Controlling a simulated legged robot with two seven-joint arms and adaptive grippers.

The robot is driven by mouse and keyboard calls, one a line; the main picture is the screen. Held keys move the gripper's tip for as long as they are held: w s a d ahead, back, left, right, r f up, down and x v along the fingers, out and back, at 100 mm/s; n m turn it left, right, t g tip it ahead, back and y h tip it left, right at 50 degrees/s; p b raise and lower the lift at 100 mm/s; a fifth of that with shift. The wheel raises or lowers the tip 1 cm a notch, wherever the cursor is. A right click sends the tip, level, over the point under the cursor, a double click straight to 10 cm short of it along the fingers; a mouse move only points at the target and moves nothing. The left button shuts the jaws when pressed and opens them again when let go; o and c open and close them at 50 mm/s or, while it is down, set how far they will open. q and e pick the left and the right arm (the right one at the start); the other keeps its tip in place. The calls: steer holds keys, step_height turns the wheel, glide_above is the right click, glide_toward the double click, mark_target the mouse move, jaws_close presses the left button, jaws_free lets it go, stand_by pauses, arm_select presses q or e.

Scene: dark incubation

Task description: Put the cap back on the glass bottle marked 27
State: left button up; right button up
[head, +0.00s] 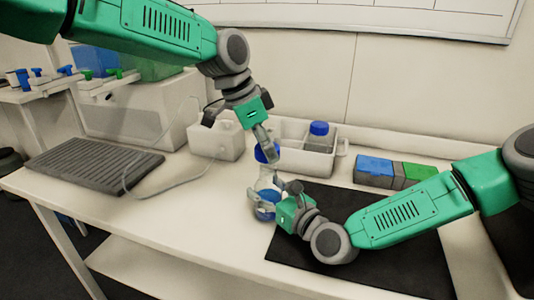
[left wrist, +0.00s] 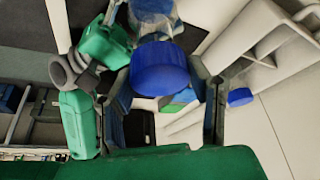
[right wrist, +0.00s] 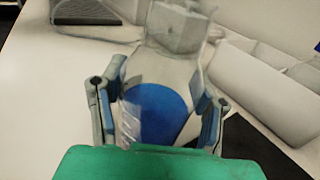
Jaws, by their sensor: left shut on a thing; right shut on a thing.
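The glass bottle (head: 268,183) is clear with blue in its lower part and stands near the left edge of the dark mat. My right gripper (head: 268,205) is shut around its lower body; the right wrist view shows the bottle (right wrist: 158,105) between both fingers. The blue cap (head: 262,155) is in my left gripper (head: 264,140), just above the bottle's top. In the left wrist view the cap (left wrist: 160,68) is between the fingers, with the bottle (left wrist: 155,15) behind it. I cannot tell whether cap and neck touch. No number is readable.
A white divided bin (head: 290,133) behind holds another blue-capped bottle (head: 319,135). Blue and green boxes (head: 384,170) stand right of it. The front-left tabletop is clear.

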mark_target(275, 182)
arm_select(q)
steer(key=shift+d+f, duration=0.1)
steer(key=shift+f, duration=0.5)
steer(key=shift+f, duration=0.85)
steer(key=shift+f, duration=0.6)
steer(key=m+g, duration=0.2)
steer(key=m, duration=0.3)
steer(key=shift+d, duration=0.1)
steer(key=m+g, duration=0.1)
steer(key=m, duration=0.3)
steer(key=shift+w+f+y, duration=0.1)
steer(key=shift+y, duration=0.2)
steer(key=m+g, duration=0.1)
steer(key=m, duration=0.1)
steer(key=m+y, duration=0.1)
steer(key=m, duration=0.2)
steer(key=shift+w+f+g, duration=0.1)
steer(key=shift+w+g, duration=0.05)
steer(key=shift+g, duration=0.25)
steer(key=shift+a+m+y, duration=0.25)
steer(key=shift+m+y, duration=0.25)
steer(key=shift+m, duration=0.6)
